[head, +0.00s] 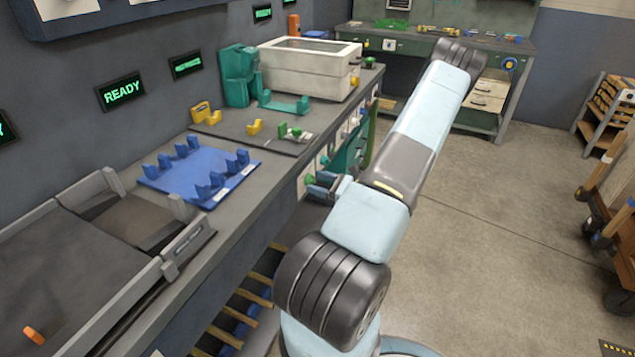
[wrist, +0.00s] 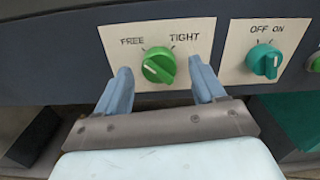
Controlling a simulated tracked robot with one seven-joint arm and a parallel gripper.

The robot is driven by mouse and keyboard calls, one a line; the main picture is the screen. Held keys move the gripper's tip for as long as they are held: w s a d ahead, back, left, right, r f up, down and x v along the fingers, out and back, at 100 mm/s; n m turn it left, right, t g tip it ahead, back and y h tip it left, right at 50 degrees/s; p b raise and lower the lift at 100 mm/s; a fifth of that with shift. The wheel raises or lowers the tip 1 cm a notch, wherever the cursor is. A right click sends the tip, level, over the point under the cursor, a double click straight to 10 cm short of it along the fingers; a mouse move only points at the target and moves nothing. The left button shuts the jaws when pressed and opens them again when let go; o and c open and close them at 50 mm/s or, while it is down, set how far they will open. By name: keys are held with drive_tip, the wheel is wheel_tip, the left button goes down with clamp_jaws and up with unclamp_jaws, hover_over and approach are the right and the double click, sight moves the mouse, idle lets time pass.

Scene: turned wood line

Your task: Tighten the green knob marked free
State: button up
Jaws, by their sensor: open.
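The green knob (wrist: 158,66) sits on a pale plate (wrist: 195,30) marked FREE at left and TIGHT at right in the wrist view. Its grip bar is slanted; I cannot tell for sure which mark it points to. My gripper (wrist: 160,80) is open, with one blue finger on each side of the knob and a visible gap to it on both sides. In the head view my gripper (head: 318,187) is at the bench's front face, where the fingers partly hide the knob.
A teal knob (wrist: 265,61) on a plate marked OFF ON is just right of my right finger.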

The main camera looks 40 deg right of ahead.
drive_tip(key=shift+w+a, duration=0.25)
drive_tip(key=shift+w, duration=0.3)
drive_tip(key=shift+c, duration=0.5)
drive_tip(key=c, duration=0.9)
drive_tip(key=shift+d, duration=0.2)
drive_tip(key=shift+c, duration=0.3)
